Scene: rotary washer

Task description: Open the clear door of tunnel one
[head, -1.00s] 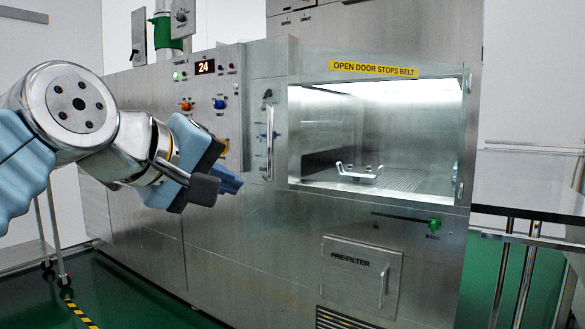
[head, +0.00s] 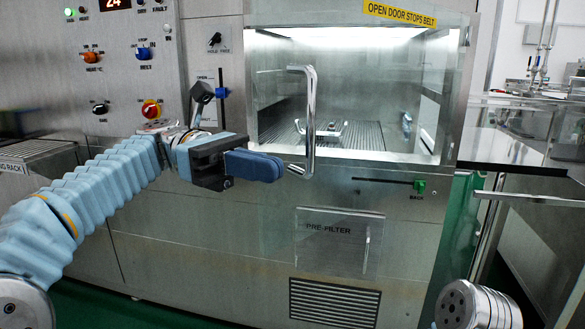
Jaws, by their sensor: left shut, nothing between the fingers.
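The clear door (head: 385,75) of the washer's lit tunnel carries a vertical metal bar handle (head: 309,120). The handle stands in front of the opening, right of its left frame edge, and the door looks partly swung out, though its glass edge is hard to see. My left gripper (head: 268,167) is shut and empty. Its blue fingers point right, with the tips beside the handle's lower end; I cannot tell whether they touch. My right gripper is out of view; only part of my right arm shows at the bottom right.
A yellow sign (head: 400,14) reads "OPEN DOOR STOPS BELT". A latch lever (head: 221,95) and control knobs (head: 151,109) sit left of the opening. A pre-filter panel (head: 338,240) is below. A metal tray (head: 325,130) with a handle lies inside. A counter (head: 505,150) stands right.

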